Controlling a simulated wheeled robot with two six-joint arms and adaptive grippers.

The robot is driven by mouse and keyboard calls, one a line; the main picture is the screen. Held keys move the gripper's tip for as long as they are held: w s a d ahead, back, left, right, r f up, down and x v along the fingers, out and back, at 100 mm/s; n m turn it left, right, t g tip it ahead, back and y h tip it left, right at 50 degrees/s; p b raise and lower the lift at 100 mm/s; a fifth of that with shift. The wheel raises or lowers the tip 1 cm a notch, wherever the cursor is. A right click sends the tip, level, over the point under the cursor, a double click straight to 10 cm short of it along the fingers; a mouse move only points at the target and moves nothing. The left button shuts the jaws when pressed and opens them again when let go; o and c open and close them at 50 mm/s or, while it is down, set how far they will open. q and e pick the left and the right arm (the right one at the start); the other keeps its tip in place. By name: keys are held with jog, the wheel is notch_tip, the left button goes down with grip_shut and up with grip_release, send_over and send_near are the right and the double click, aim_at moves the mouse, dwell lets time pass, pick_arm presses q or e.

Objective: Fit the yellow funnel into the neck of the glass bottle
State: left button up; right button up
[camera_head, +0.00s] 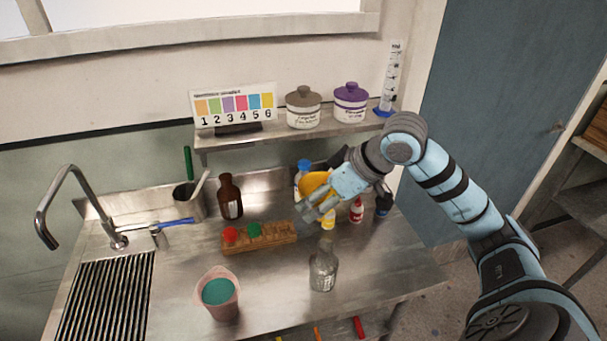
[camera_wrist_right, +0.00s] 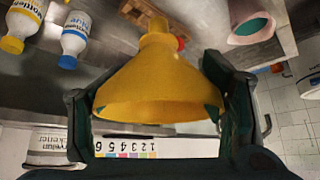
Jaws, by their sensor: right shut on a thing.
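The yellow funnel (camera_head: 315,183) is held in my right gripper (camera_head: 326,203), above the back part of the steel counter. In the right wrist view the funnel (camera_wrist_right: 160,80) sits between the two fingers of the right gripper (camera_wrist_right: 162,105), its wide rim toward the palm and its spout pointing away. The clear glass bottle (camera_head: 324,268) stands upright on the counter, nearer the front and below the gripper, apart from the funnel. The bottle cannot be made out in the wrist view. My left gripper is not in view.
A wooden rack (camera_head: 270,240) with red and green items lies left of the gripper. A brown bottle (camera_head: 230,197) stands behind it. A pink cup (camera_head: 221,308) of green liquid is front left of the glass bottle. Small bottles (camera_head: 356,211) stand behind. A shelf (camera_head: 300,134) overhangs the back.

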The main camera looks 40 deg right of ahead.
aim_at(322, 219)
jog(key=shift+w+r, duration=0.1)
jog(key=shift+w, duration=0.15)
jog(key=shift+s, duration=0.15)
jog(key=s, duration=0.5)
jog(key=b+x, duration=0.1)
jog(key=x, duration=0.2)
jog(key=d+b+x, duration=0.1)
jog(key=x, duration=0.1)
jog(key=shift+w+d+f+b, duration=0.1)
jog(key=shift+w+f+b, duration=0.25)
jog(key=shift+f, duration=0.1)
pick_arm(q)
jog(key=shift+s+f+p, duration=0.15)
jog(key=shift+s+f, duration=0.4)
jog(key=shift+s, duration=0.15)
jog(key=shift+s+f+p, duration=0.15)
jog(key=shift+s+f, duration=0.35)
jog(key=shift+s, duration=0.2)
pick_arm(e)
jog(key=shift+s+f, duration=0.1)
jog(key=shift+s, duration=0.6)
